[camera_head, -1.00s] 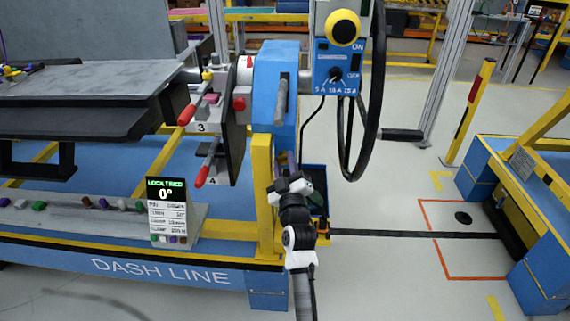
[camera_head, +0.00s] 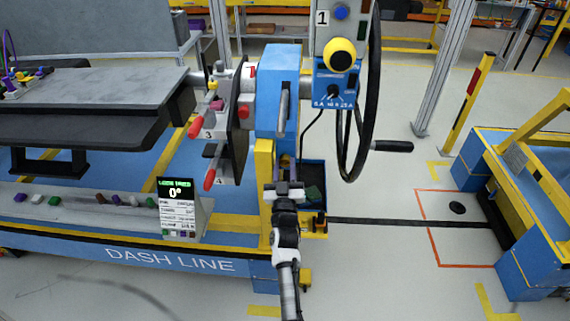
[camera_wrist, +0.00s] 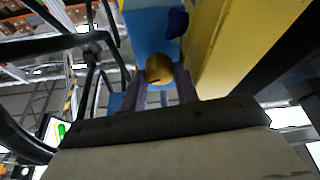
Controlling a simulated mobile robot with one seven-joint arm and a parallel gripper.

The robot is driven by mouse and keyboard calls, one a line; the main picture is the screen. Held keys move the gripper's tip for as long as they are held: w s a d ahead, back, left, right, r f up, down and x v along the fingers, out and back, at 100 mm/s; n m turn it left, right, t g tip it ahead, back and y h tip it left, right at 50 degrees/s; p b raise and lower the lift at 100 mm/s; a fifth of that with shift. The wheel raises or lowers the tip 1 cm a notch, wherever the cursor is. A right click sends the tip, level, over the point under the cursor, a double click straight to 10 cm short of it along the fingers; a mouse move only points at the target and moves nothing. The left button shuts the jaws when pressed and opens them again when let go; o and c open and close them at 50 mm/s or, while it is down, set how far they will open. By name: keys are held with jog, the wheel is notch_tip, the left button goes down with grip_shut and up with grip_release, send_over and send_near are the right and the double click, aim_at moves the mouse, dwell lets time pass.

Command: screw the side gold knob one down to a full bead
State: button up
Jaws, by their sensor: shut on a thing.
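The gold knob (camera_wrist: 159,70) shows in the wrist view between the two fingers of my gripper (camera_wrist: 163,84), close to a blue and yellow post. My gripper is shut on it, with a finger on either side. In the head view my gripper (camera_head: 284,187) is at the side of the yellow post (camera_head: 263,185), below the blue headstock (camera_head: 279,95).
A dark blue knob (camera_wrist: 177,22) lies just beyond the gold one. A black handwheel (camera_head: 372,100) and a blue control box (camera_head: 336,82) stand above right. A display (camera_head: 175,190) reads 0°. A dark bin (camera_head: 313,180) sits beside the post.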

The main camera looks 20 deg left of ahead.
jog(key=shift+r, duration=0.15)
jog(key=o, duration=0.7)
